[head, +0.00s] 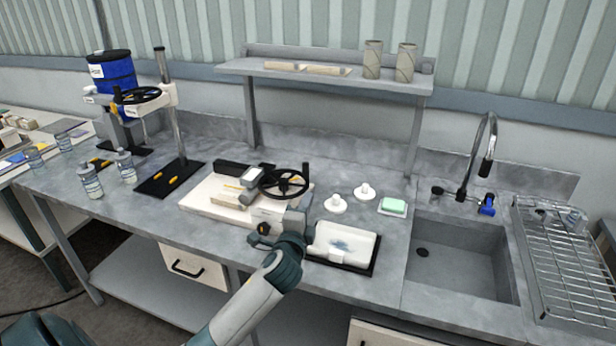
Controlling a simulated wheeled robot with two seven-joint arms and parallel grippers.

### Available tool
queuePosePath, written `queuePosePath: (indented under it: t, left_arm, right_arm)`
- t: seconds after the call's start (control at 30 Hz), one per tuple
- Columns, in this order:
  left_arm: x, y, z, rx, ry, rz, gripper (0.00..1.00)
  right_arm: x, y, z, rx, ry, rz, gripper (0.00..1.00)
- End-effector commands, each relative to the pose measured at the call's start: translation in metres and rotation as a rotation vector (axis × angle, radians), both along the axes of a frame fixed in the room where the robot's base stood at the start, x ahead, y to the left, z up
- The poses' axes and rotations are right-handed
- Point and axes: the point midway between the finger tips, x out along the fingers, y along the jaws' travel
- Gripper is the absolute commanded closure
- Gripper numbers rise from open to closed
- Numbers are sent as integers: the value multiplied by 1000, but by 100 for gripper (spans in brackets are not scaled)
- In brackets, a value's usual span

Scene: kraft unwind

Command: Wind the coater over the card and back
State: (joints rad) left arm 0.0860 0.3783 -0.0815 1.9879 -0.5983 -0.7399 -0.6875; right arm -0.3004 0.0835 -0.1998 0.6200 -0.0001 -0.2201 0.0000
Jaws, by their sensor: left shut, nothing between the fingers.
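The coater (230,200) is a cream bed on the grey bench, with a grey-and-white carriage block and a black handwheel (283,182) at its right end. Small black and yellow pieces lie around the carriage. I cannot make out the card apart from the pale bed. My left gripper (301,206) is at the right end of the coater, just below and right of the handwheel. It is shut and empty. Whether it touches the wheel rim cannot be told. My left forearm and wrist hide part of the bench front. My right gripper is out of view.
A stand (180,120) with another wheel is left. A sink (455,260) is right; a shelf stands behind.

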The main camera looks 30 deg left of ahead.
Motion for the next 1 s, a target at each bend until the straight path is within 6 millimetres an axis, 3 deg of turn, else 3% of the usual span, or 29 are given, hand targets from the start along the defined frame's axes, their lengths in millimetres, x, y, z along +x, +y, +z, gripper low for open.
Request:
queuePosePath:
  t: [0.37, 1.0]
  left_arm:
    - [14, 5, 2, -1, -1, 0, 100]
    - [98, 42, 3, 0, 1, 2, 100]
  right_arm:
    - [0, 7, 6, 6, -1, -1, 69]
    - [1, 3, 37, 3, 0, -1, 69]
